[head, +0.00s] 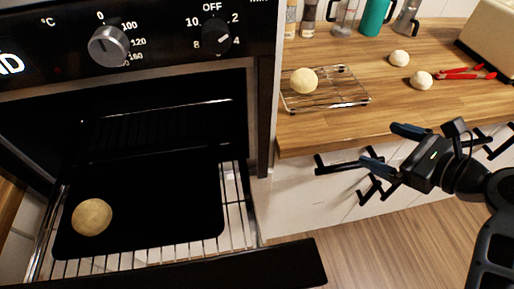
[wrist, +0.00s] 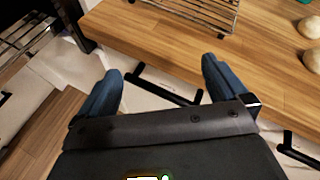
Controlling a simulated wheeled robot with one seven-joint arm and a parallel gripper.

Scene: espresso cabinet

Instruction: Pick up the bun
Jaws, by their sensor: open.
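A baked-looking bun (head: 92,217) sits on the left part of a black tray (head: 150,240) on the pulled-out oven rack. Another bun (head: 304,80) rests on a wire cooling rack (head: 345,97) on the wooden counter. Two paler dough balls lie further right on the counter, one at the back (head: 399,58) and one nearer (head: 421,80). My gripper (head: 390,147) is open and empty, in front of the counter's edge, apart from every bun. In the wrist view its two blue fingers (wrist: 160,82) are spread, with the counter edge and drawer handles beyond.
The oven door (head: 290,268) is open below the rack. Red-handled tongs (head: 465,74) lie beside the nearer dough ball. A teal bottle (head: 374,16) and other containers stand at the back, with a cream appliance (head: 492,42) at right. The counter's front is clear.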

